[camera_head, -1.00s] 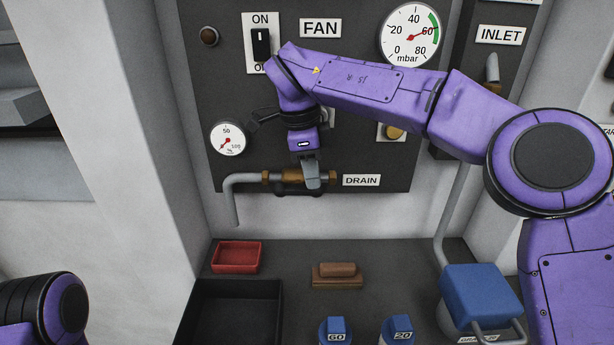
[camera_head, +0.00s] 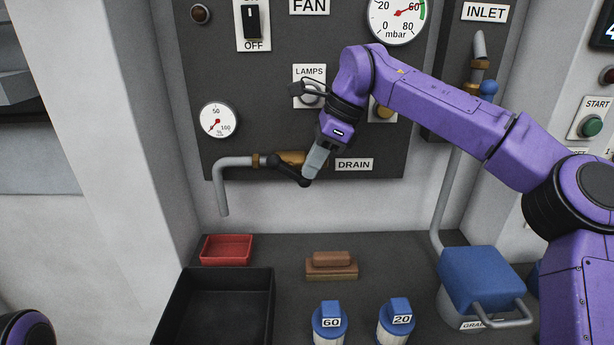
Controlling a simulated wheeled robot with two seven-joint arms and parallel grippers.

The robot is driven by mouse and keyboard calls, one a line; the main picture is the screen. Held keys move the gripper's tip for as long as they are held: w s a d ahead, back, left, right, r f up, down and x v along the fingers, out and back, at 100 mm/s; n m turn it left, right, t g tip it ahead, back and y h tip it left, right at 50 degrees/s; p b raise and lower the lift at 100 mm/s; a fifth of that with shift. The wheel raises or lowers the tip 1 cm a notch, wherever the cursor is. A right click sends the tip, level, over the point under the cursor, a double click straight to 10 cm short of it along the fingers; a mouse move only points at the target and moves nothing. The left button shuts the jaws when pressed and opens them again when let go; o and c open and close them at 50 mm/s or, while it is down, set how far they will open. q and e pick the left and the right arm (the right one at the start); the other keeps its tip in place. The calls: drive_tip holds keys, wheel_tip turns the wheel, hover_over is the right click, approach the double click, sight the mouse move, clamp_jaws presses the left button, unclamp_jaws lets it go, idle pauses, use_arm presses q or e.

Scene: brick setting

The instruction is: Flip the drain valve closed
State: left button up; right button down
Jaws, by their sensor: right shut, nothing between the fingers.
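The drain valve is a brass body (camera_head: 290,158) on a grey pipe (camera_head: 223,185), low on the dark panel beside the DRAIN label (camera_head: 354,164). A black lever (camera_head: 291,174) slants from the brass body down to the right. My right gripper (camera_head: 311,172) is shut with nothing between its fingers. Its grey fingertips are at the lever's lower right end and seem to touch it. The fingers and wrist hide the right end of the valve. Of my left arm only a purple and black part shows in the bottom left corner; its gripper is out of view.
Above are the LAMPS knob (camera_head: 312,93), fan switch (camera_head: 251,24) and a small gauge (camera_head: 219,120). The INLET pipe (camera_head: 478,50) is at right. Below stand a red tray (camera_head: 226,250), black bin (camera_head: 222,310), brown block (camera_head: 331,266), blue-topped containers (camera_head: 329,318) and a blue-lidded container (camera_head: 481,280).

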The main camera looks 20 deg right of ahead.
wheel_tip(320, 180, down, 4)
drive_tip(key=y+b, duration=0.2)
drive_tip(key=b, duration=0.2)
drive_tip(key=t+y+b, duration=0.1)
drive_tip(key=y+b, duration=0.2)
drive_tip(key=b, duration=0.2)
drive_tip(key=shift+t, duration=0.3)
drive_tip(key=shift+f, duration=0.2)
drive_tip(key=s+d+r+p, duration=0.3)
drive_tip(key=d+p, duration=0.1)
drive_tip(key=d, duration=0.5)
idle(0.6)
